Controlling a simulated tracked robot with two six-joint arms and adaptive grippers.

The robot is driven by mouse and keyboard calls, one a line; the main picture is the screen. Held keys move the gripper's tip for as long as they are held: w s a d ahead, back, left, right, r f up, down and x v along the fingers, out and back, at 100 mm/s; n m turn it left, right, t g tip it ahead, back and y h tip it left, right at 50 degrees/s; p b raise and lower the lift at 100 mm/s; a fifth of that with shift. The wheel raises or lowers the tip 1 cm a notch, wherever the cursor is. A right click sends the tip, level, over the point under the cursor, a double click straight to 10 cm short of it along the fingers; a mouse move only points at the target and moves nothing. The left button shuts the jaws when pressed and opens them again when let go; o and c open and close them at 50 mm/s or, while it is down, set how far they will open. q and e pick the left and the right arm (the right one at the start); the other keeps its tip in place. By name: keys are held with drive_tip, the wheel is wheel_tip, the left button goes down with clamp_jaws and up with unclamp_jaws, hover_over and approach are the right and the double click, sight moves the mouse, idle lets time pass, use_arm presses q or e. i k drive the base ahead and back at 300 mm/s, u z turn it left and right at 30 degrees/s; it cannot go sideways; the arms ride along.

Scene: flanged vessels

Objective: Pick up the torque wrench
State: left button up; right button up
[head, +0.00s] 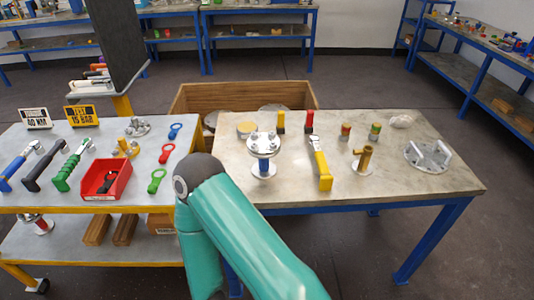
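Three long tools with grey heads lie side by side on the left table: one with a blue handle (14,173), one with a black handle (40,170) and one with a green handle (68,171). A similar tool with a yellow handle (321,167) lies on the right table. I cannot tell from the picture which of them is the torque wrench. A teal arm of mine rises in front of the tables, covering the gap between them. Neither of my grippers shows, and no tool is visibly held.
The left table (140,196) also holds a red bin (106,180), several red, green and blue rings, and two signs. The right table (420,190) holds a flanged vessel (263,152), a brass valve (364,160) and a flange plate (428,157). A wooden crate (240,95) stands behind.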

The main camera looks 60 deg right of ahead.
sight(326, 181)
drive_tip(key=z, duration=0.5)
drive_tip(key=i, duration=0.15)
drive_tip(key=u, duration=1.3)
drive_tip(key=k, duration=2.7)
drive_tip(key=z, duration=1.2)
drive_tip(key=i, duration=1.05)
drive_tip(key=u, duration=0.05)
